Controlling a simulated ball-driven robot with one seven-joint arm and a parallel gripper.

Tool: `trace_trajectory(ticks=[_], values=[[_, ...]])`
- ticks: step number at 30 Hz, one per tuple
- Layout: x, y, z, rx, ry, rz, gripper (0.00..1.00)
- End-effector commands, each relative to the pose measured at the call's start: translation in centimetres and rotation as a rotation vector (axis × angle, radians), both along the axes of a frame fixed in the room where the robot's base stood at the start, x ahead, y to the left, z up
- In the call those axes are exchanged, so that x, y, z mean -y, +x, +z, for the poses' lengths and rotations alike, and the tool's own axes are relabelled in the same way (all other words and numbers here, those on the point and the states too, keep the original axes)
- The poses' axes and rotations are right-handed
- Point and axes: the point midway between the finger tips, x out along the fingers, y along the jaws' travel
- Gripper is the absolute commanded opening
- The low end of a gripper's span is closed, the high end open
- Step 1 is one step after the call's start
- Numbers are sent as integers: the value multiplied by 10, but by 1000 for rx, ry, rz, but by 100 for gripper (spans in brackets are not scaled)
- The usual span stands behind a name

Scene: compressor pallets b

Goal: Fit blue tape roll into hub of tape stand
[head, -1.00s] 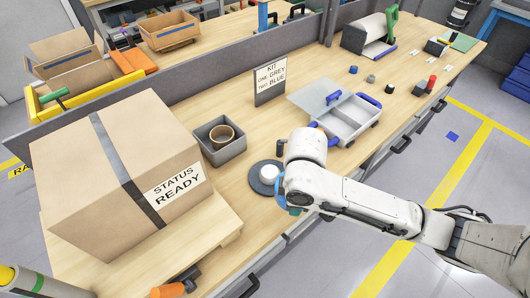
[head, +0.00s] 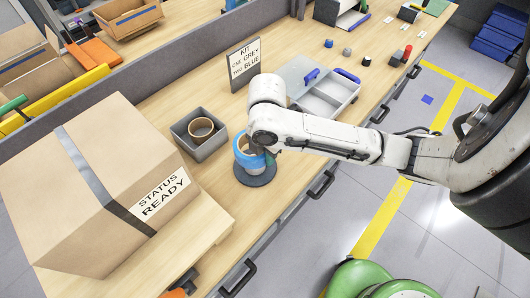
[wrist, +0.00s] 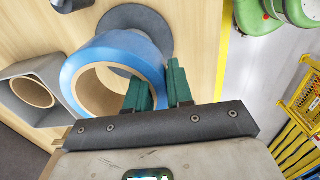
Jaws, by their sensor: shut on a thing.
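The blue tape roll (head: 243,162) is at the tape stand in the head view, its ring tilted a little. The stand's dark round base (head: 262,180) shows below it on the bench. My gripper (head: 268,160) is shut on the roll's wall at its right side. In the wrist view, one green finger of my gripper (wrist: 160,80) is inside the ring and the other outside. The blue tape roll (wrist: 88,62) covers part of the stand's base (wrist: 150,22) there. The hub is mostly hidden, and I cannot tell whether the roll is around it or above it.
A grey bin (head: 208,149) with a brown tape roll (head: 201,127) stands to the left. A large cardboard box (head: 90,215) is at the lower left. A kit sign (head: 244,62) and an open divided case (head: 320,104) are behind. The bench's front edge is close.

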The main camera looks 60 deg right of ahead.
Motion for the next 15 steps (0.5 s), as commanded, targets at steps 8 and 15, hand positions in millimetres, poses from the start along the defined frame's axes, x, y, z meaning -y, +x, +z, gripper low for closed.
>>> trace_trajectory(ticks=[8,15], values=[[2,-1,-14,1,-1,-1,0],[2,-1,-34,1,0,-1,0]])
